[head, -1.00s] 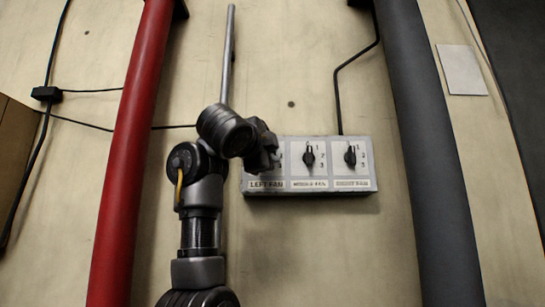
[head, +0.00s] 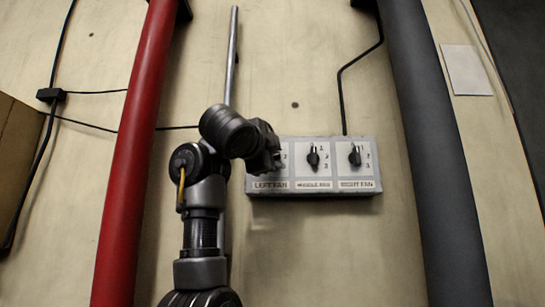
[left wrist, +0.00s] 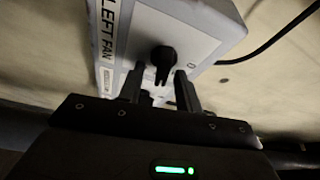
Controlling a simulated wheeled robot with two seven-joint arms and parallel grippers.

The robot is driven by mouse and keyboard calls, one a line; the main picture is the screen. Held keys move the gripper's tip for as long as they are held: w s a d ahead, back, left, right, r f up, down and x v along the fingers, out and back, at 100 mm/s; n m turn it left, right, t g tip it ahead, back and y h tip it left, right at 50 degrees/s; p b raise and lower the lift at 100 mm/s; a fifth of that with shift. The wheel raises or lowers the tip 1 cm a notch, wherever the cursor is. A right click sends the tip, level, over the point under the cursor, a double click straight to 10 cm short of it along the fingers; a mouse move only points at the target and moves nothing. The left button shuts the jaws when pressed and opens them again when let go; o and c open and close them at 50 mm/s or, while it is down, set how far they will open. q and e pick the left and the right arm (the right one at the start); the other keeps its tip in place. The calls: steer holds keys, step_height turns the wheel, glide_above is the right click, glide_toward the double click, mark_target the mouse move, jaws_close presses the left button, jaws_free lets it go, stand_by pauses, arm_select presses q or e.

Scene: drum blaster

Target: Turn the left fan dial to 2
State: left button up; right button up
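A grey control box (head: 314,191) on the wall has three panels, labelled left, middle and right fan. In the head view my left gripper (head: 268,158) covers the left panel and hides its dial. In the left wrist view the black left fan dial (left wrist: 163,58) stands beside the "LEFT FAN" label, its narrow end toward my gripper. My left gripper (left wrist: 158,90) is open. Its fingertips are apart, one on each side of the dial's narrow end, with no clear contact visible. The dial's numbers are not readable there. My right gripper is not in view.
The middle dial (head: 313,156) and right dial (head: 355,155) sit close beside my left gripper. A red pipe (head: 132,150) runs left of my arm and a dark grey pipe (head: 430,150) right of the box. A black cable (head: 341,90) leaves the box top.

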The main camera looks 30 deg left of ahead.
arm_select(q)
steer(key=s+b, duration=0.6)
steer(key=s, duration=0.4)
steer(key=shift+s+f+b, duration=0.25)
steer(key=shift+f+b, duration=0.1)
steer(key=shift+f, duration=0.05)
steer(key=shift+d, duration=0.1)
